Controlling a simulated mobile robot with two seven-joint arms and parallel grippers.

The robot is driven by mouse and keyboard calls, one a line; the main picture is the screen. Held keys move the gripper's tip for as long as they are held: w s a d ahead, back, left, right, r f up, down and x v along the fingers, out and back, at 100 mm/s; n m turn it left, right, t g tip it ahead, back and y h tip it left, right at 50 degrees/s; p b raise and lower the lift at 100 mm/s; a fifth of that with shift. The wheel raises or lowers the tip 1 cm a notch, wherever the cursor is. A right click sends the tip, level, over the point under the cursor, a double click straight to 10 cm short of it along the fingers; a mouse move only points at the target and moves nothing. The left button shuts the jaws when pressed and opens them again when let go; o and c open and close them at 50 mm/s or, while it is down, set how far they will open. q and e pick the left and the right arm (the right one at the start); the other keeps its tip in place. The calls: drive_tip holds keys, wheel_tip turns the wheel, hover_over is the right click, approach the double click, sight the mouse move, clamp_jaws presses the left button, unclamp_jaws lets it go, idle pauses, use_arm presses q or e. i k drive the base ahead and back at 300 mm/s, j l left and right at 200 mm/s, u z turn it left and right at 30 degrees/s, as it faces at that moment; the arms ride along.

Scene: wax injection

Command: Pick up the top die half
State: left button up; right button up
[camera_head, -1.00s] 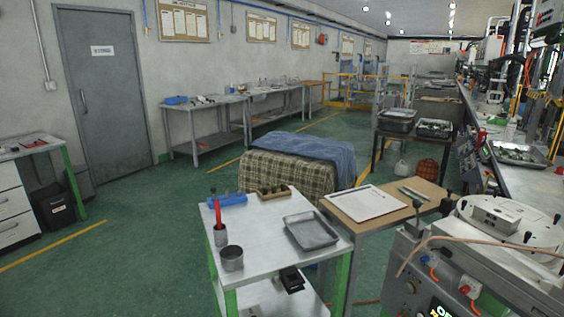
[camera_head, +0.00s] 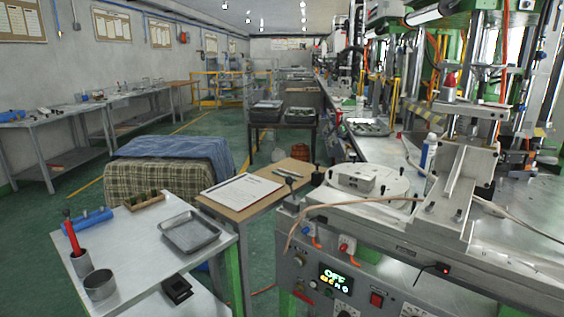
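A grey metal block (camera_head: 358,181), which looks like the die, lies on the round pale plate (camera_head: 398,187) on top of the machine, right of centre. I cannot tell its two halves apart at this size. A small dark hole or mark shows on its side. Nothing is touching it from above. Neither of my grippers is in view.
A white side table (camera_head: 140,232) with a grey tray (camera_head: 190,232), metal cups and a blue roll stands at the lower left. A wooden desk (camera_head: 268,171) holds a clipboard (camera_head: 241,192). A hose and the press columns (camera_head: 475,100) crowd the machine top. Green floor is free at left.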

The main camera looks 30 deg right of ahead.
sight(364, 178)
drive_tip(key=z, duration=1.3)
drive_tip(key=j+u, duration=0.1)
drive_tip(key=u, duration=0.25)
